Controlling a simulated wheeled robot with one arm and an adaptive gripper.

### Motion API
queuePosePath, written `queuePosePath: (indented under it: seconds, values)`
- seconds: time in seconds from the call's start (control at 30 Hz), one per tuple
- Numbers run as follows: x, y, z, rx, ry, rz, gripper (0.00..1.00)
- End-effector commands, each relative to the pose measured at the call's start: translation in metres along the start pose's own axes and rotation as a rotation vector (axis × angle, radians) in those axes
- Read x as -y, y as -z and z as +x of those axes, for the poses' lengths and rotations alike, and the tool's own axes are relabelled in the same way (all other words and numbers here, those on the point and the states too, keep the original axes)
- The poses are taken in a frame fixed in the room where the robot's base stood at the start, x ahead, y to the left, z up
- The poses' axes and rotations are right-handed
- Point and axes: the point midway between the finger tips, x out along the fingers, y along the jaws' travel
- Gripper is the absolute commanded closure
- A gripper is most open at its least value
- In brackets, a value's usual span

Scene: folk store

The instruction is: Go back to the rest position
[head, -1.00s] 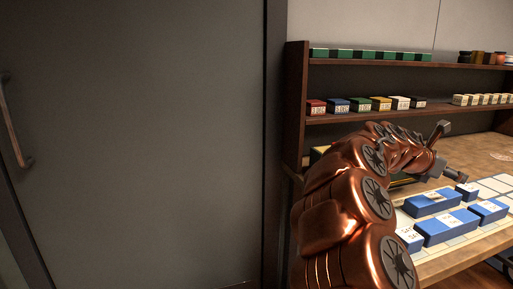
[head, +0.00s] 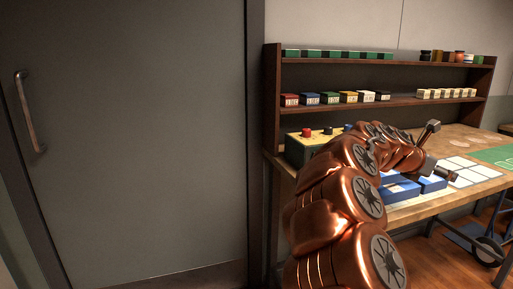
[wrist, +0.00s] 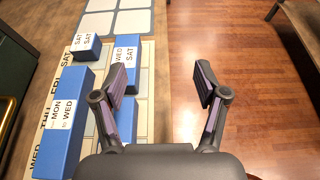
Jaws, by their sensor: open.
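My gripper (wrist: 160,85) is open and empty in the wrist view, its two fingers spread apart. It hangs above the front edge of the wooden table, with the floor below its right finger. In the head view my gripper (head: 436,150) reaches out over the table at the right, with my copper arm in front of part of the table. Blue boxes with day labels (wrist: 68,125) lie on a pale day-marked mat (wrist: 148,100) left of the gripper. Some blue boxes (head: 400,190) show behind my arm in the head view; others are hidden by it.
A dark shelf rack (head: 330,98) with rows of small coloured boxes and jars stands at the table's back. A box with red and blue knobs (head: 297,150) sits at its left end. A large grey door (head: 135,120) fills the left. Wooden floor (wrist: 255,110) is open beside the table.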

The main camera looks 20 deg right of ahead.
Motion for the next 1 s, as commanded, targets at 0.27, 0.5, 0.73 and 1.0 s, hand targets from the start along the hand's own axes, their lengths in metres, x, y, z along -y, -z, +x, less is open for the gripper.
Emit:
queuePosePath:
  seconds: [0.27, 0.5, 0.73, 1.0]
  values:
    - [0.014, 0.017, -0.017, -0.067, 0.014, 0.176, 0.27]
    - [0.028, 0.044, -0.04, -0.157, 0.04, 0.379, 0.27]
    - [0.048, 0.101, -0.081, -0.323, 0.112, 0.679, 0.27]
    - [0.079, 0.202, -0.152, -0.577, 0.324, 1.036, 0.27]
